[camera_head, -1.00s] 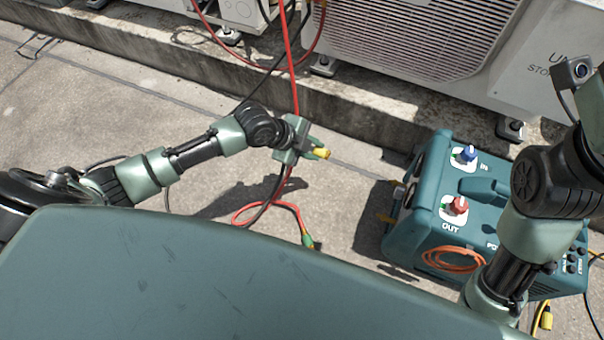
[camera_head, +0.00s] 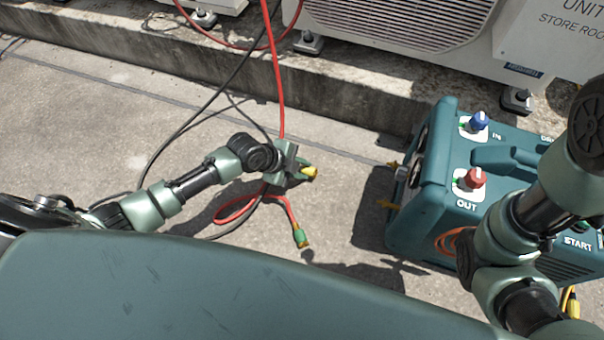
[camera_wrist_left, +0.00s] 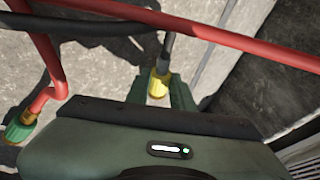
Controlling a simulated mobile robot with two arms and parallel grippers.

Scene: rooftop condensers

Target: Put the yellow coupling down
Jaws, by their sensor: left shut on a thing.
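The yellow coupling (camera_head: 309,171) sits at the tip of my left gripper (camera_head: 296,170), which is shut on it above the concrete floor. In the left wrist view the yellow coupling (camera_wrist_left: 159,84) shows between the fingers, with a dark hose running up from it. A red hose (camera_head: 275,80) passes beside the gripper and loops below it. It ends in a green and brass fitting (camera_head: 300,238) that hangs or lies near the floor; I cannot tell which. My right arm comes in at the right edge, and its gripper is out of view.
A teal machine (camera_head: 425,205) with a blue IN knob (camera_head: 478,121) and a red OUT knob (camera_head: 475,178) stands at right. A concrete ledge (camera_head: 200,70) with condenser units (camera_head: 400,20) runs along the back. Bare floor (camera_head: 60,130) lies open at left.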

